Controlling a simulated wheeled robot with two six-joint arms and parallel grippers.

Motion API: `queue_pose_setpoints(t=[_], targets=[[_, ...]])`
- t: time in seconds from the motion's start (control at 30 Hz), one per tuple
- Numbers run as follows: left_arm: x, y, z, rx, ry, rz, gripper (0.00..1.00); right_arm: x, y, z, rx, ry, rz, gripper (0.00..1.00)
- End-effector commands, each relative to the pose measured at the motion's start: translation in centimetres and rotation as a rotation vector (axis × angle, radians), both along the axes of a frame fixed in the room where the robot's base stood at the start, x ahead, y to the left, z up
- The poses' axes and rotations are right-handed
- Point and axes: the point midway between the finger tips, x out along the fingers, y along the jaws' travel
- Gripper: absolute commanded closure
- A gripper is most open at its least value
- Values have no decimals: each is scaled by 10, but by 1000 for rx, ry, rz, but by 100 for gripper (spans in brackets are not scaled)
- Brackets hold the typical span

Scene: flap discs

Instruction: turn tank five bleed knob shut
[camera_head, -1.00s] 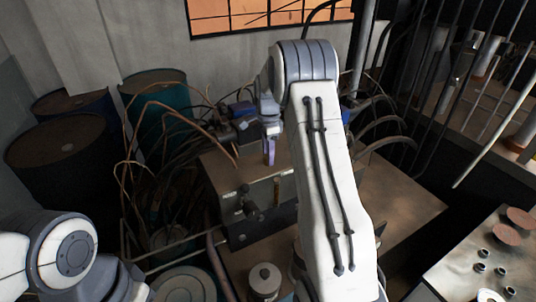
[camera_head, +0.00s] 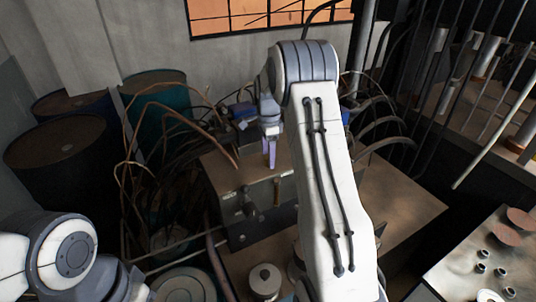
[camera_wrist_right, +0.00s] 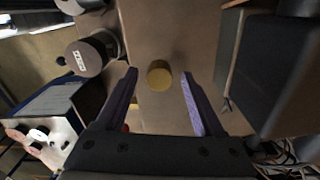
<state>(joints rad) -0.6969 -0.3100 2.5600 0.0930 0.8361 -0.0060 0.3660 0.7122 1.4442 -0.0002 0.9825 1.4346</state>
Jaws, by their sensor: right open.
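A round brass-coloured knob (camera_wrist_right: 159,75) shows in the right wrist view between and slightly beyond my right gripper's fingertips, with a gap on each side. My right gripper (camera_head: 269,157) is open and empty, its purple fingers pointing down above a metal box (camera_head: 225,168) in the head view. The box front carries dark fittings (camera_head: 248,204) and small labels too small to read. I cannot tell which tank the knob belongs to. My left arm shows at the lower left, but its gripper is out of view.
A labelled grey cylinder (camera_wrist_right: 86,57) stands left of the fingers in the right wrist view, and a large dark block (camera_wrist_right: 275,75) stands to the right. Loose cables (camera_head: 135,150) and dark drums (camera_head: 62,150) crowd the left in the head view.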

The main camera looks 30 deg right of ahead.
Motion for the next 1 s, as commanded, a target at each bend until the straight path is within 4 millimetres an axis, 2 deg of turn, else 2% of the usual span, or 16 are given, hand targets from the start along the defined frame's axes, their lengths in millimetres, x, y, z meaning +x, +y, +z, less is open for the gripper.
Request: queue_pose_setpoints(t=[0.13,0.23,0.5,0.7,1.0], targets=[[0,0,-3,0,0,0,50,0,0,4,0,-1,0,31],[0,0,-9,0,0,1,50,1,0,16,-2,-4,1,31],[0,0,-24,0,0,4,50,1,0,70,-2,-6,0,31],[0,0,-28,0,0,5,50,1,0,97,-1,-3,0,31],[0,0,-28,0,0,5,50,0,0,105,0,0,0,31]])
